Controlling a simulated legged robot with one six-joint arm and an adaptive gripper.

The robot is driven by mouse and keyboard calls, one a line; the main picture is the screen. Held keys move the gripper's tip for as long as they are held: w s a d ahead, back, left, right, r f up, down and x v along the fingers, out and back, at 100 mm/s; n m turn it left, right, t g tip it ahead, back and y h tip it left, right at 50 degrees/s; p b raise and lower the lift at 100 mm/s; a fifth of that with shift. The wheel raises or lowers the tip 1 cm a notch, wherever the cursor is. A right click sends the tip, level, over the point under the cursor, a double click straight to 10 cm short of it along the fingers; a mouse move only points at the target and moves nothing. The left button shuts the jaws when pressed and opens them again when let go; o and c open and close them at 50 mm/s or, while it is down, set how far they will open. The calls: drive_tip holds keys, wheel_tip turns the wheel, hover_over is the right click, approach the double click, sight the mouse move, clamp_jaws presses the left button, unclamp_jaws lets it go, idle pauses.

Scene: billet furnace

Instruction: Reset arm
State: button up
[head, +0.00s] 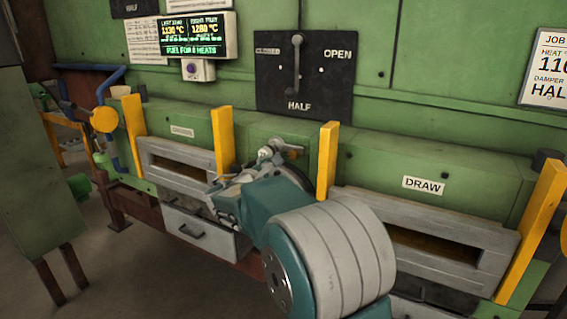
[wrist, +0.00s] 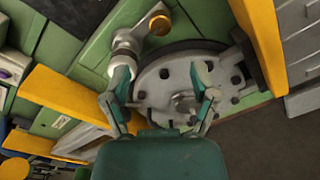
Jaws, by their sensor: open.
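My gripper (wrist: 163,84) is open in the wrist view, with its two teal-and-grey fingers spread apart. Beyond and between the fingers is a round grey metal disc (wrist: 178,88) with holes and a dark rim; I cannot tell whether the fingers touch it. A pale cylindrical fitting (wrist: 126,50) stands beside the left finger. In the head view my teal and grey arm reaches toward the green furnace front (head: 400,165), between two yellow posts. My gripper (head: 232,195) is partly hidden there, and nothing held shows in it.
Yellow posts (head: 222,140) and (head: 327,160) flank the arm closely. The furnace has a left slot (head: 175,165) and a slot by the DRAW label (head: 430,245). Above are a damper plate (head: 340,85) with an upright lever and a temperature display (head: 196,36). Open floor (head: 130,270) shows lower left.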

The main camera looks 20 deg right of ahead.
drive_tip(key=shift+v, duration=0.8)
drive_tip(key=shift+d, duration=0.1)
drive_tip(key=s+d+f+m+g+y, duration=0.15)
drive_tip(key=s+m+g+y, duration=0.55)
drive_tip(key=s, duration=1.2)
drive_tip(key=s+a+f+m+t+y, duration=0.1)
drive_tip(key=s+a+f+m+y, duration=0.2)
drive_tip(key=s, duration=0.6)
drive_tip(key=s+a+f+m+y, duration=0.3)
drive_tip(key=s+a+f+m, duration=0.1)
drive_tip(key=s+a+m, duration=0.3)
drive_tip(key=s+a, duration=0.1)
drive_tip(key=s, duration=0.1)
drive_tip(key=shift+s+a+f+m+t+y, duration=0.25)
drive_tip(key=shift+f+m+t+y, duration=0.05)
drive_tip(key=shift+m+t+y, duration=0.1)
